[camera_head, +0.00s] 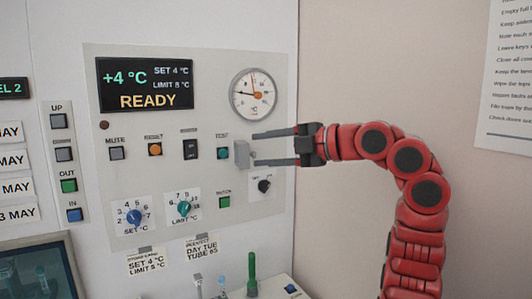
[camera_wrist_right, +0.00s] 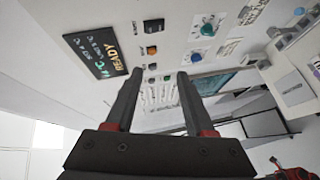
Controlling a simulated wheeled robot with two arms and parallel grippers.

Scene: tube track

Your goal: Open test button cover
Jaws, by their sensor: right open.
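The teal TEST button (camera_head: 222,154) shows on the grey control panel (camera_head: 110,200), under its label. A small pale grey plate (camera_head: 241,154), apparently the button's cover, stands out from the panel just right of the button, leaving the button face visible. My right gripper (camera_head: 254,150) reaches in from the right with its jaws open. One finger is above and one below the plate's right side; I cannot tell whether they touch it. In the right wrist view the open fingers (camera_wrist_right: 160,73) have nothing between them; button and plate are not seen there. My left gripper is not in view.
The round gauge (camera_head: 254,94) is above the fingers, and a black selector knob (camera_head: 264,186) is close below. The RESET button (camera_head: 154,149) and a black rocker switch (camera_head: 190,149) are to the left. A green tube (camera_head: 252,274) stands below the panel.

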